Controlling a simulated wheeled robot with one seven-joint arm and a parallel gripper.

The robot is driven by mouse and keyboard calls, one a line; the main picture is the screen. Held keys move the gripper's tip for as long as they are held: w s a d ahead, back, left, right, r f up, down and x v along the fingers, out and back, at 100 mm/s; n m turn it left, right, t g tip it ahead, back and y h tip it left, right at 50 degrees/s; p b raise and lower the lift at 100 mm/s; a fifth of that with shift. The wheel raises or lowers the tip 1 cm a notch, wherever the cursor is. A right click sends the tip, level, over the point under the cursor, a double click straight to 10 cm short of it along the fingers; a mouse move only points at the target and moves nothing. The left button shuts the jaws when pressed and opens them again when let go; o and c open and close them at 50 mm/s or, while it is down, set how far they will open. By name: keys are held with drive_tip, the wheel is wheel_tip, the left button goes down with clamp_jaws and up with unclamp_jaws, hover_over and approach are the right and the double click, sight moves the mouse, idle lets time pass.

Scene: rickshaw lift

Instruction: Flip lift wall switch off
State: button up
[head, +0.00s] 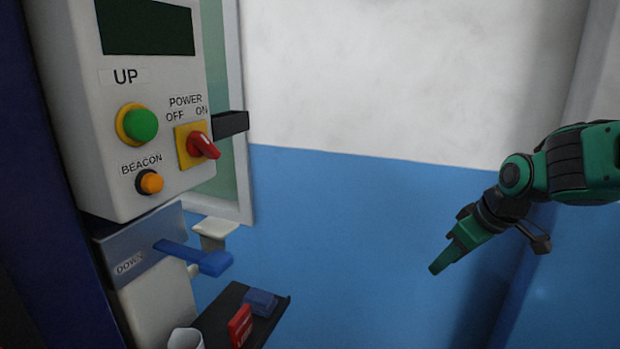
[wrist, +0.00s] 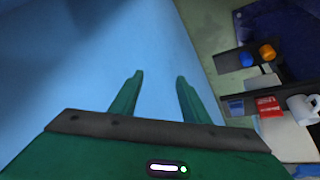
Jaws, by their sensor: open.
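A red switch handle (head: 203,146) sits on a yellow plate (head: 182,148) on the white control box (head: 75,120). POWER, OFF and ON are printed above it, OFF on the left and ON on the right. The handle sticks out and leans right, toward the ON side. My gripper (head: 441,262) is well to the right of the box, in front of the blue lower wall, apart from everything and pointing down-left. In the wrist view my gripper (wrist: 160,77) has its two fingers apart with nothing between them. I cannot make out the red handle in the wrist view.
A green UP button (head: 141,125), an orange BEACON button (head: 151,183), a blue DOWN lever (head: 205,258) and a black bracket (head: 231,123) surround the switch. Below, a dark shelf (head: 212,318) holds a red box (head: 240,325), blue box (head: 260,301) and white mug (head: 185,338). The space between is clear.

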drive_tip(key=s+d+f+m+g, duration=0.1)
drive_tip(key=s+d+m, duration=0.2)
drive_tip(key=s, duration=0.6)
drive_tip(key=s+d+f+m+g+h, duration=0.1)
drive_tip(key=s+d+m, duration=0.3)
drive_tip(key=s, duration=0.4)
drive_tip(key=s+d+f+m+g, duration=0.2)
drive_tip(key=s+m, duration=0.3)
drive_tip(key=s, duration=0.4)
drive_tip(key=shift+s+d+g+h, duration=0.35)
drive_tip(key=shift+d+g, duration=0.15)
drive_tip(key=shift+d, duration=0.35)
